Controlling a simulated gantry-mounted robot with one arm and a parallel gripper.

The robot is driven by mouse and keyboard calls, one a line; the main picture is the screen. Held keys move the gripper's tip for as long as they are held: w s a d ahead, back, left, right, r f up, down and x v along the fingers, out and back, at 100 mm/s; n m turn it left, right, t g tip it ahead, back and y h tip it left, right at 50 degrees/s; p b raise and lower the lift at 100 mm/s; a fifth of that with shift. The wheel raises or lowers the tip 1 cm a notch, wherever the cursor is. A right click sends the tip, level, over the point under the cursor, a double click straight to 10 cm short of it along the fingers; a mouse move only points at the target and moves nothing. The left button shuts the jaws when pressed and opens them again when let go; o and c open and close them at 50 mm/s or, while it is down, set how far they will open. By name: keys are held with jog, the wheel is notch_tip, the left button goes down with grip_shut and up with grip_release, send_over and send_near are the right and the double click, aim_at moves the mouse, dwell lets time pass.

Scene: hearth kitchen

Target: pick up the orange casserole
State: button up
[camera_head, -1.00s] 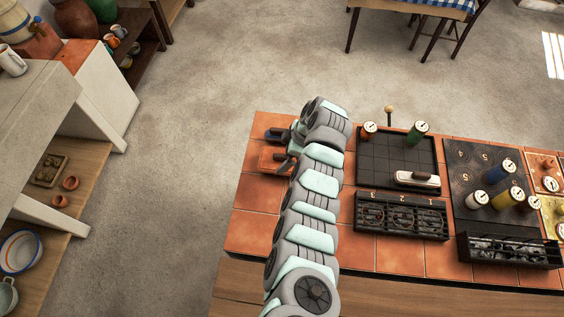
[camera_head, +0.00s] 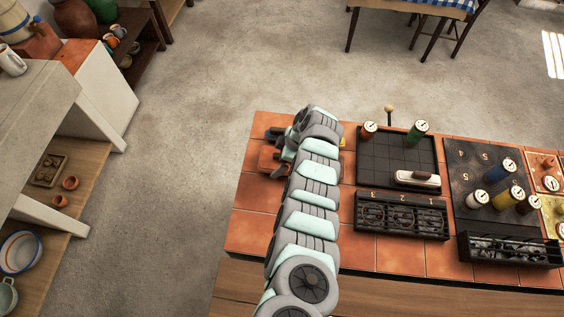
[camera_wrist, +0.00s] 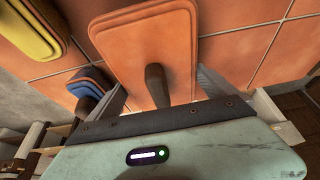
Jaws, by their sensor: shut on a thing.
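The orange casserole (camera_wrist: 140,35) is a rounded orange block with a dark upright handle (camera_wrist: 156,84) in the wrist view. In the head view the casserole (camera_head: 267,160) shows at the counter's far left corner, beside my gripper (camera_head: 281,166), partly hidden by my arm. Whether its base is clear of the tiles is hard to tell.
A blue block with a dark handle (camera_wrist: 90,82) is close on the left in the wrist view. A yellow one (camera_wrist: 32,30) is farther up left. A black grid tray (camera_head: 385,155) with a white-and-red block stands right of my arm. Bare tiles (camera_head: 252,195) lie at the counter's left.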

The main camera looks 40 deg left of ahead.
jog(key=c, duration=1)
jog(key=shift+c, duration=0.6)
jog(key=shift+r, duration=0.15)
